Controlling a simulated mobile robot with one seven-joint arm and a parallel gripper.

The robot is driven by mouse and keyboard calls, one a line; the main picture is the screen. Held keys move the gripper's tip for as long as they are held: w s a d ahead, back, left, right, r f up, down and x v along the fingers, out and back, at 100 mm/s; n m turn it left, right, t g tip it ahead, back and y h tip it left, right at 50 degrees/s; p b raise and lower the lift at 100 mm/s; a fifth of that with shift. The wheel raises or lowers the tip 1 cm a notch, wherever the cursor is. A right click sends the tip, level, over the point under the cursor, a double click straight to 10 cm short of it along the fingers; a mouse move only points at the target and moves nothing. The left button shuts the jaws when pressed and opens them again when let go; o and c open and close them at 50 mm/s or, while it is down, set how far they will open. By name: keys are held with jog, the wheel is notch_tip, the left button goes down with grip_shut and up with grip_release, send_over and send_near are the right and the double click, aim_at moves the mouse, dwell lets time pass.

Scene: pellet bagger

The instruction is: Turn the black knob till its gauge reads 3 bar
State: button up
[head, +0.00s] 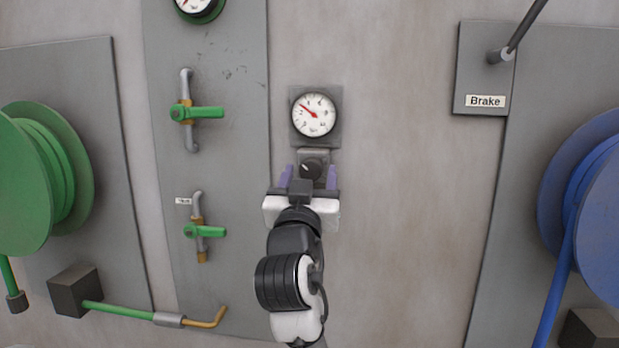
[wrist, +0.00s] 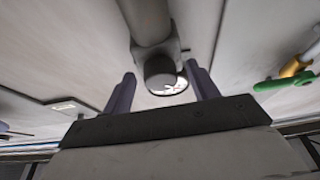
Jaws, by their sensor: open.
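The black knob (head: 312,168) sits on a small grey mount just below the round white gauge (head: 314,115). The gauge's red needle points to the upper left; its numbers are too small to read surely. My gripper (head: 309,176) is open, with its purple fingers on the left and right of the knob in the head view. In the wrist view the knob (wrist: 160,72) lies between and beyond the fingertips of my gripper (wrist: 162,82), with a gap to the left finger. Whether the right finger touches it I cannot tell. The gauge shows partly behind the knob.
Green-handled valves (head: 197,112) are on the grey panel to the left. A green hose reel (head: 40,180) is at far left and a blue reel (head: 590,200) at far right. A Brake plate (head: 472,75) with a lever is at upper right. Bare wall lies right of the gauge.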

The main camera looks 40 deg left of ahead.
jog(key=b+v, duration=0.4)
jog(key=v, duration=0.9)
jog(key=shift+s+d, duration=0.25)
